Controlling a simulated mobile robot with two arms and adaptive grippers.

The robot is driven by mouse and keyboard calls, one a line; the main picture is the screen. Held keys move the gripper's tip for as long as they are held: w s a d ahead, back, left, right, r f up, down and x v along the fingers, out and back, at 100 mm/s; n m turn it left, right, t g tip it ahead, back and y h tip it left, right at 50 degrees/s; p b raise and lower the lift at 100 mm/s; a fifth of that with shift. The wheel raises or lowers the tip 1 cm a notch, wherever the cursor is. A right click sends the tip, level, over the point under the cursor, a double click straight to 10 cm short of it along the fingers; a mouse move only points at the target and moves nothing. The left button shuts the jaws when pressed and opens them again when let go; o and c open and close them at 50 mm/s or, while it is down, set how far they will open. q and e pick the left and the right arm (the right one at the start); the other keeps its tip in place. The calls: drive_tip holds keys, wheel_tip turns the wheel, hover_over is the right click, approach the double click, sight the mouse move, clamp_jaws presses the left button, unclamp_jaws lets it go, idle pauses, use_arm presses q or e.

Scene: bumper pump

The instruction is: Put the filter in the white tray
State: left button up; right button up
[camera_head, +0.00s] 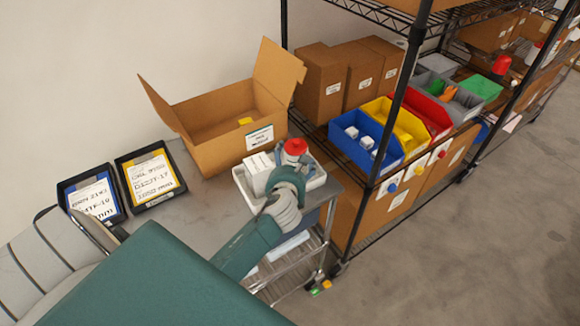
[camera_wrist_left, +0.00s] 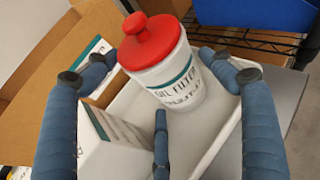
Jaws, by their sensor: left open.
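The oil filter (camera_wrist_left: 172,68), a white canister with a teal band and a red knobbed lid, stands inside the white tray (camera_wrist_left: 226,128) in the left wrist view. In the head view its red lid (camera_head: 296,146) shows above my left gripper (camera_head: 288,172), and its lower body is hidden. The tray's rim (camera_head: 240,185) is at the end of the grey table. My left gripper is open over the tray, its blue fingers (camera_wrist_left: 160,100) spread near the filter, not closed on it. My right gripper is not in view.
A white box (camera_head: 260,170) shares the tray. An open cardboard box (camera_head: 215,150) stands behind it. Two black trays with labels, one blue (camera_head: 92,195) and one yellow (camera_head: 150,177), sit at left. A wire shelf with blue (camera_head: 362,150), yellow and red bins stands right.

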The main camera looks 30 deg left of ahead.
use_arm(q)
drive_tip(key=b+v, duration=0.1)
drive_tip(key=v, duration=1.1)
drive_tip(key=shift+f, duration=0.1)
